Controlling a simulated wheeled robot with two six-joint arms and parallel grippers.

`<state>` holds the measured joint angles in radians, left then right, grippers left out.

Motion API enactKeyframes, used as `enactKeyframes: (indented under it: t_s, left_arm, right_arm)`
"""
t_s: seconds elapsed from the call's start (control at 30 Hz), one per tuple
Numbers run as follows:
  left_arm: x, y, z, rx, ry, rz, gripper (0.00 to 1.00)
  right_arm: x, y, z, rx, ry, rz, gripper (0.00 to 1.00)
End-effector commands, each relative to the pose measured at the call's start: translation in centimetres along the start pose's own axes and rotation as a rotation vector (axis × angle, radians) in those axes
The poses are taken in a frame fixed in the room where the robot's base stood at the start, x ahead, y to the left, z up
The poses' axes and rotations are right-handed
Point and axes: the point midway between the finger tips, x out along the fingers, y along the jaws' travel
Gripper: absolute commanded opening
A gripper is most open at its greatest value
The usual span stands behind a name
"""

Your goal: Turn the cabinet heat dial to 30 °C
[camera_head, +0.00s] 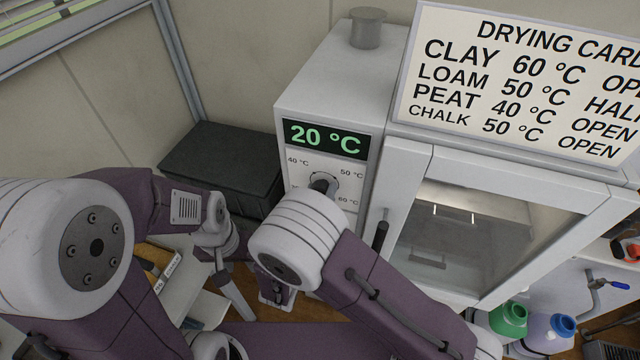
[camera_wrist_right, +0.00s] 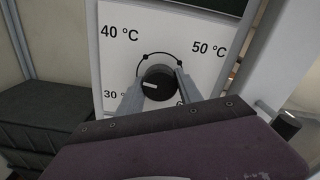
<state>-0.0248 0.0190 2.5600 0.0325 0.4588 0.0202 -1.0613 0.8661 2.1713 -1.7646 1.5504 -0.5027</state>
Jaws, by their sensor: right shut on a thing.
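The cabinet heat dial (camera_wrist_right: 158,88) is a black round knob on a white panel in the right wrist view. Its white mark lies on the knob's left half and points roughly left. Labels for 30, 40 and 50 °C show around it. In the head view the dial (camera_head: 322,183) is partly covered by my right wrist. The green display (camera_head: 325,139) above it reads 20 °C. My right gripper (camera_wrist_right: 158,85) is shut on the dial, one finger on each side. My left gripper (camera_head: 232,285) is low at the left, away from the dial; its fingers are unclear.
A drying card (camera_head: 520,80) stands on the cabinet top, right of a grey cylinder (camera_head: 367,28). The glass door (camera_head: 480,230) with its dark handle (camera_head: 381,235) is just right of the panel. A black case (camera_head: 225,165) sits to the left. Green (camera_head: 509,320) and lilac bottles stand lower right.

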Motion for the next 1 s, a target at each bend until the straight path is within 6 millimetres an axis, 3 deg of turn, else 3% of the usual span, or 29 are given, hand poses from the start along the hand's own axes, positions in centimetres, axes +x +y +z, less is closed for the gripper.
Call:
enactKeyframes:
  t_s: [0.03,0.5,1.0]
  left_arm:
    - [-1.1,0.0,-0.1,0.0,0.0,0.0,0.4]
    - [-5.4,0.1,-0.6,0.0,0.0,0.0,0.4]
    - [-7.8,0.1,-0.8,0.0,0.0,0.0,0.4]
  right_arm:
    - [0.0,-0.2,0.5,-0.044,0.0,0.001,0.02]
    - [0.0,-0.2,0.4,-0.487,-0.001,0.001,0.02]
    - [0.0,-0.1,0.2,-0.833,-0.002,0.001,0.02]
